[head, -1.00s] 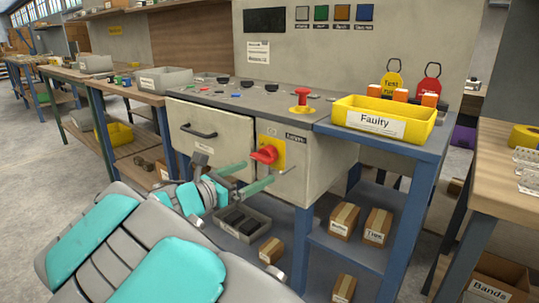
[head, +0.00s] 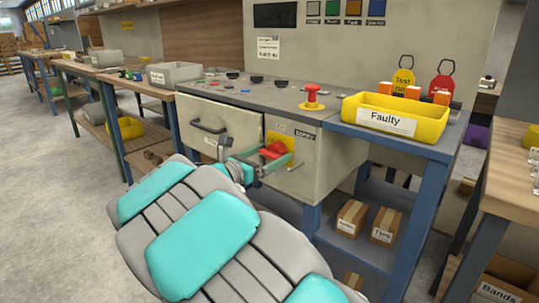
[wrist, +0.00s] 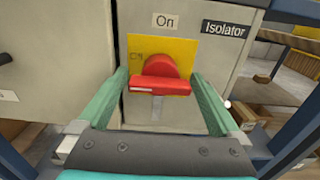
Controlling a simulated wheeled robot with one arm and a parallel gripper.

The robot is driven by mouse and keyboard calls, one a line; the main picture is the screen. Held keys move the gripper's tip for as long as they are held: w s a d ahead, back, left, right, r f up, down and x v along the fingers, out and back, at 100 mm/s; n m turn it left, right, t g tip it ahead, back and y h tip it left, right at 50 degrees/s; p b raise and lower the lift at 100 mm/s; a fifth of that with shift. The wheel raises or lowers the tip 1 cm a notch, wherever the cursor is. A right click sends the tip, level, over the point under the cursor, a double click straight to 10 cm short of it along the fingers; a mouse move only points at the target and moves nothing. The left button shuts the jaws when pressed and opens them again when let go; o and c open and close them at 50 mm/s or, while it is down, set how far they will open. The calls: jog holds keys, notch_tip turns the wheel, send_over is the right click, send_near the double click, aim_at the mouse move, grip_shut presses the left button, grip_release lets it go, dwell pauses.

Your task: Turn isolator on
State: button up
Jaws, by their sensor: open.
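The isolator is a red rotary knob (wrist: 160,82) on a yellow plate (wrist: 182,46), on the grey cabinet front. In the wrist view its handle bar lies nearly level. An "On" label (wrist: 165,20) is above the plate and an "Isolator" label (wrist: 225,29) is to the upper right. My gripper (wrist: 161,78) is open, with one green finger on each side of the knob. Gaps show between the fingers and the handle bar. In the head view the knob (head: 273,149) is partly hidden by my gripper (head: 270,163).
A grey front with a black handle (head: 209,127) is left of the isolator. A red mushroom button (head: 312,97) stands on the console top. A yellow "Faulty" bin (head: 395,117) sits on the blue-framed table to the right. Floor at the left is clear.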

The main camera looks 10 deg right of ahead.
grip_shut()
dwell(0.8)
